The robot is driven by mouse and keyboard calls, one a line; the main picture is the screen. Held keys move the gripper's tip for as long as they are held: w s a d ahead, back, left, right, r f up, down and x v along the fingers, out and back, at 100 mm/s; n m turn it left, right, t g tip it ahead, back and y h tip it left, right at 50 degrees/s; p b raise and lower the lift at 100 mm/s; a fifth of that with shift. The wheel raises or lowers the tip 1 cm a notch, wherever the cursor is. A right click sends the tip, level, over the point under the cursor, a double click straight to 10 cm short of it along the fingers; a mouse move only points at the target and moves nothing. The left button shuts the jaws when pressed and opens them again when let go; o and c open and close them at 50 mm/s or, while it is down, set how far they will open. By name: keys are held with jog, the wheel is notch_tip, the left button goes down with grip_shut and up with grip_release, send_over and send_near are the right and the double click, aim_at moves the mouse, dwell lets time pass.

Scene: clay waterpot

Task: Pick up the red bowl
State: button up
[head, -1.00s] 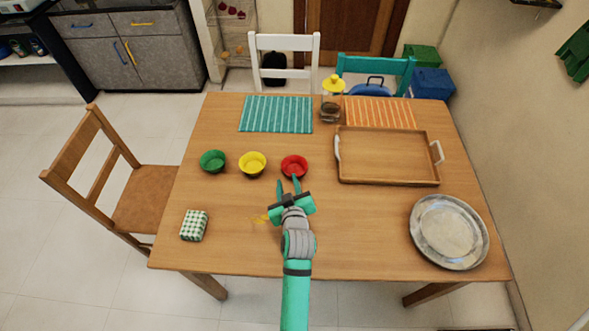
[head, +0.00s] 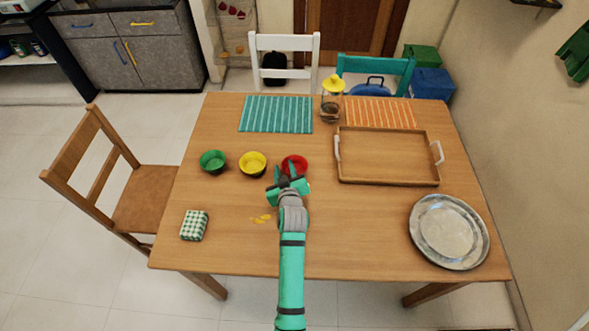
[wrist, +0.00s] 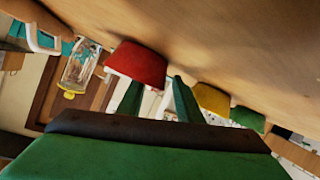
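The red bowl (head: 298,160) sits upright on the wooden table, right of the yellow bowl (head: 252,164). My gripper (head: 283,172) is at its near side and hides part of it. The gripper's two green fingers are spread apart, with nothing held between them. In the wrist view the picture is tilted and the red bowl (wrist: 137,64) shows just beyond the fingertips (wrist: 156,82). One fingertip overlaps the bowl's rim in that view and the other lies to its right. I cannot tell whether either finger touches the bowl.
A green bowl (head: 212,161) stands left of the yellow one. A wooden tray (head: 390,178) and a metal plate (head: 449,229) are at the right. A glass jar with a yellow lid (head: 332,100) stands behind. A checked box (head: 194,225) is at front left.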

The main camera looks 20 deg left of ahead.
grip_shut()
